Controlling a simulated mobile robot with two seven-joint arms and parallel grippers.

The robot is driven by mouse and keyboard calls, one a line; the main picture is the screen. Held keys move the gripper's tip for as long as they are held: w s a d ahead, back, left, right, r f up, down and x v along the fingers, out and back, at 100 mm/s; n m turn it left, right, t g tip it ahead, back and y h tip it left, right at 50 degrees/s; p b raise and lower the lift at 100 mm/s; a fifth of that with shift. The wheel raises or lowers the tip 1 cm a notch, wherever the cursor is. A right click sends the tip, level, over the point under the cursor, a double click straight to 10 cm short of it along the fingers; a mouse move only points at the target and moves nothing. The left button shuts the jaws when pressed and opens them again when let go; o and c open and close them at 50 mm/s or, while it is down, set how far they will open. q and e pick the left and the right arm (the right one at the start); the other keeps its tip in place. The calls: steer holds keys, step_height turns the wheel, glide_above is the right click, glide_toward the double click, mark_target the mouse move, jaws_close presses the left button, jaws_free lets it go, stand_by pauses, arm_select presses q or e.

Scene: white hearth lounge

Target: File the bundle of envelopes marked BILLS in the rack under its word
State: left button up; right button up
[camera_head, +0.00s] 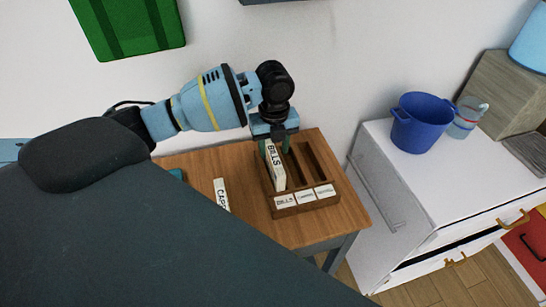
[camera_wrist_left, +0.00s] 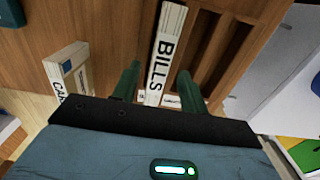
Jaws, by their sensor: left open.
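The white bundle marked BILLS (camera_head: 276,170) stands in the left slot of the wooden rack (camera_head: 298,210). The label on the rack's front below that slot appears to read BILLS; two other labels sit to its right. My left gripper (camera_head: 272,135) is above the back end of the bundle. In the left wrist view the left gripper (camera_wrist_left: 157,82) is open, with one green finger on each side of the BILLS bundle (camera_wrist_left: 165,45). I cannot tell whether the fingers touch it. The rack's other two slots look empty. My right gripper is not in view.
Another white bundle, its word partly hidden in the head view (camera_head: 221,193), is on the wooden table (camera_head: 345,208) left of the rack. A white cabinet (camera_head: 450,180) with a blue bucket (camera_head: 421,125) stands to the right. The wall is close behind.

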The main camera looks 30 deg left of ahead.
arm_select(q)
step_height(320, 180, up, 7)
steer(key=shift+f, duration=0.1)
steer(key=shift+f, duration=0.1)
stand_by(0.6)
